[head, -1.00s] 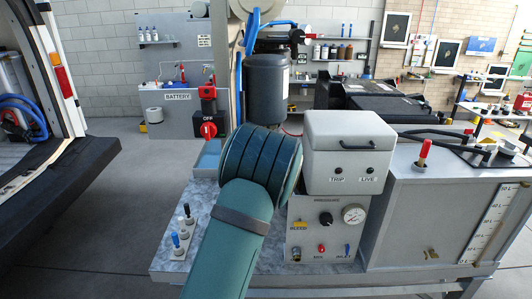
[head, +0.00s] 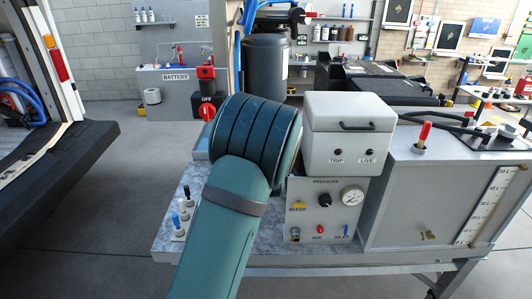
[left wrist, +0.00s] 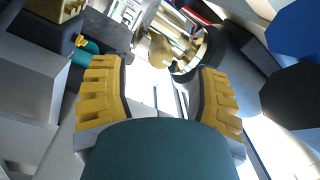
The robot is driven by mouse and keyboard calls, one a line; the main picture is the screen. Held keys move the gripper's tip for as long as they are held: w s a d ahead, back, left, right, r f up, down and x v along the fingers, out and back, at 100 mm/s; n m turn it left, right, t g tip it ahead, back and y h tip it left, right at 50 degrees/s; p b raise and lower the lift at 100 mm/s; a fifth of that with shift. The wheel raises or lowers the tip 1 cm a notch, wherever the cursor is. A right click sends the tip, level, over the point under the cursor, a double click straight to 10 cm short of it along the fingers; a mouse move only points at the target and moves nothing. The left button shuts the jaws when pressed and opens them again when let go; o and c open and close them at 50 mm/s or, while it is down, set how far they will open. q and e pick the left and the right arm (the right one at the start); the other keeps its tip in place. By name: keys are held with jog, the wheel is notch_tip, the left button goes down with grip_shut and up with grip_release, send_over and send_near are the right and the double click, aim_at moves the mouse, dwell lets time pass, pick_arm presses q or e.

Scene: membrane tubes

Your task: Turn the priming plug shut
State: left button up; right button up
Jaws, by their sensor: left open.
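My left gripper (left wrist: 162,68) shows in the left wrist view with its two yellow-padded fingers apart and nothing held between them. A brass fitting (left wrist: 160,50) with a rounded part and a ring lies just beyond the fingertips, near the gap between them. I cannot tell for certain whether it is the priming plug. In the head view my green arm stands in front of the bench, and its bulk hides the gripper and whatever is behind it. My right gripper is in neither view.
A white TRIP/LIVE box (head: 348,135) stands above a grey pressure panel (head: 324,210) with a gauge (head: 352,195), right of my arm. A grey tank (head: 440,195) stands farther right. Small coloured plugs (head: 182,215) stand at the bench's left. A red OFF switch (head: 207,111) is behind.

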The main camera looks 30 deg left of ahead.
pick_arm(q)
jog(key=v, duration=0.7)
jog(key=shift+s, duration=0.25)
jog(key=shift+d+f, duration=0.1)
